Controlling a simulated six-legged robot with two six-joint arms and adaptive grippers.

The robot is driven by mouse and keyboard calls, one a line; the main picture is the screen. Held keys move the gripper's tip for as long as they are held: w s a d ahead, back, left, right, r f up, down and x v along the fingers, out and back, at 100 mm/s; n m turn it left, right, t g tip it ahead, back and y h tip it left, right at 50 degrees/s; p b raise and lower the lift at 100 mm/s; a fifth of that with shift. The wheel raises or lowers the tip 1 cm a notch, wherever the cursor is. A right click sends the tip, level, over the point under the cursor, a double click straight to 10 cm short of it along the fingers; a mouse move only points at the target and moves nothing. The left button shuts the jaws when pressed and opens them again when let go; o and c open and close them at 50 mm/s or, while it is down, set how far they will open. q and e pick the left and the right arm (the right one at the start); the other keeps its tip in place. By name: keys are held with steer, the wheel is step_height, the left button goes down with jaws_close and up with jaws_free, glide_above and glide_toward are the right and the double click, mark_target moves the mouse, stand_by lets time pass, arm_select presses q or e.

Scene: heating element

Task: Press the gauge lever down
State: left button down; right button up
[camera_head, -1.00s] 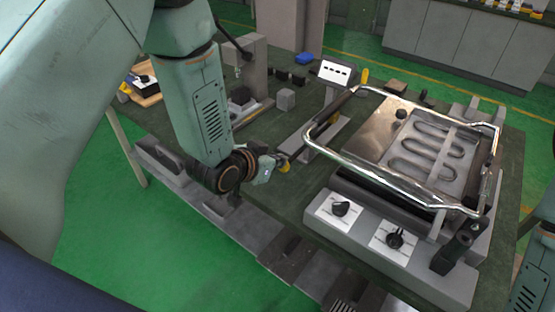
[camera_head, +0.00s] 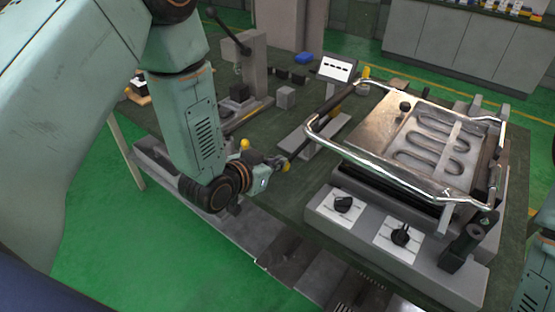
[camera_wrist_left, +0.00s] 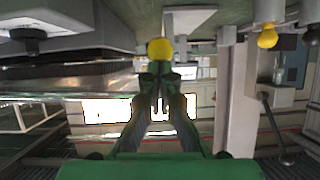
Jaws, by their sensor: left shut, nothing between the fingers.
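The likely gauge lever is a long dark bar (camera_head: 328,108) that slants down from beside the white display panel (camera_head: 335,69). In the left wrist view, a yellow knob (camera_wrist_left: 159,48) shows just beyond the shut fingertips (camera_wrist_left: 160,73). I cannot tell whether they touch it. My right gripper is out of view; only part of that arm shows at the right edge.
The heating unit (camera_head: 390,140) with its chrome frame (camera_head: 375,166) stands right of the gripper. Its front has two black dials (camera_head: 343,204). A stand with a black-handled lever (camera_head: 228,30) is behind. A grey block (camera_head: 285,96) sits on the green table (camera_head: 270,205).

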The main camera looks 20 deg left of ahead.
arm_select(q)
step_height(320, 180, down, 3)
steer(key=t+b, duration=0.1)
steer(key=b, duration=0.1)
steer(key=shift+f+b, duration=0.2)
steer(key=shift+b, duration=0.2)
steer(key=shift+f+b, duration=0.7)
steer(key=shift+f, duration=0.2)
steer(key=shift+w+d+f+b, duration=0.1)
steer(key=shift+w+f+b, duration=0.15)
steer(key=shift+f, duration=0.3)
steer(key=shift+w+d+f+b, duration=0.1)
steer(key=shift+w+f+b, duration=0.05)
steer(key=shift+f+b, duration=0.3)
steer(key=shift+r, duration=0.1)
